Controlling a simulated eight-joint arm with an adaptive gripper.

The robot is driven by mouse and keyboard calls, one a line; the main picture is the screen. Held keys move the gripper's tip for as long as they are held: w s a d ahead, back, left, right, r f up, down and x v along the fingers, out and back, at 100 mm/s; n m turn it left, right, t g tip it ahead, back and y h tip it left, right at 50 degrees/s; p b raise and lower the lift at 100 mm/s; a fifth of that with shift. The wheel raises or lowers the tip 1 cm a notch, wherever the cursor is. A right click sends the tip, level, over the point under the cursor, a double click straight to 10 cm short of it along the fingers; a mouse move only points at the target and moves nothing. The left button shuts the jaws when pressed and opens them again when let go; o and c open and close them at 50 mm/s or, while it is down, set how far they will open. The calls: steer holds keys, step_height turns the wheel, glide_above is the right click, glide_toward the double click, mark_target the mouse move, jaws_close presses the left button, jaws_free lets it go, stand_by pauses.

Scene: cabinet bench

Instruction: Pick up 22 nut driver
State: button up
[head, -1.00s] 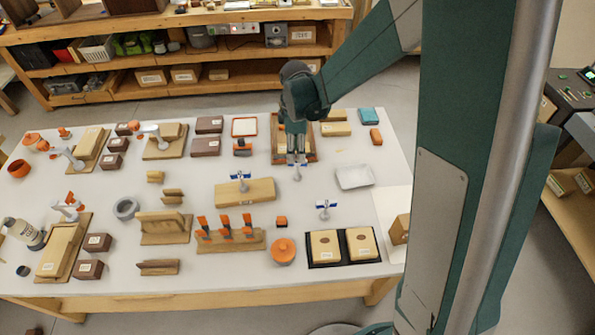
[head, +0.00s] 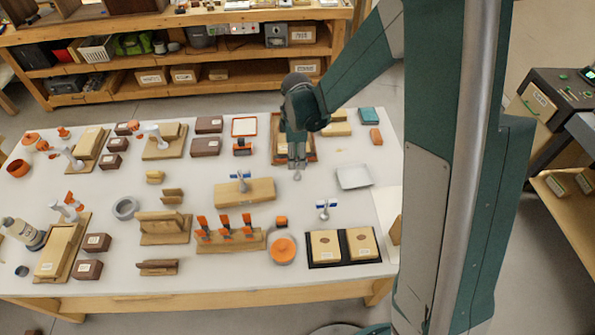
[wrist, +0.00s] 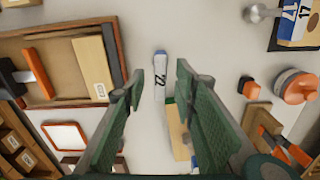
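The 22 nut driver (wrist: 159,75) shows in the wrist view as a white and blue piece marked 22. It appears between the fingertips of my gripper (wrist: 160,88), with space on both sides. My gripper is open; I cannot tell how far the driver is below the fingertips. In the head view my gripper (head: 297,163) points down over the back right of the bench, and a small grey round end (head: 297,176) shows just below it. The rest of the driver is hidden there by the fingers.
A wooden tray (head: 312,152) stands right behind my gripper. A white tray (head: 353,178) is to the right. The bench is bare just in front of my gripper.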

steer(key=shift+d+f, duration=0.1)
steer(key=shift+f, duration=1.9)
jaws_close()
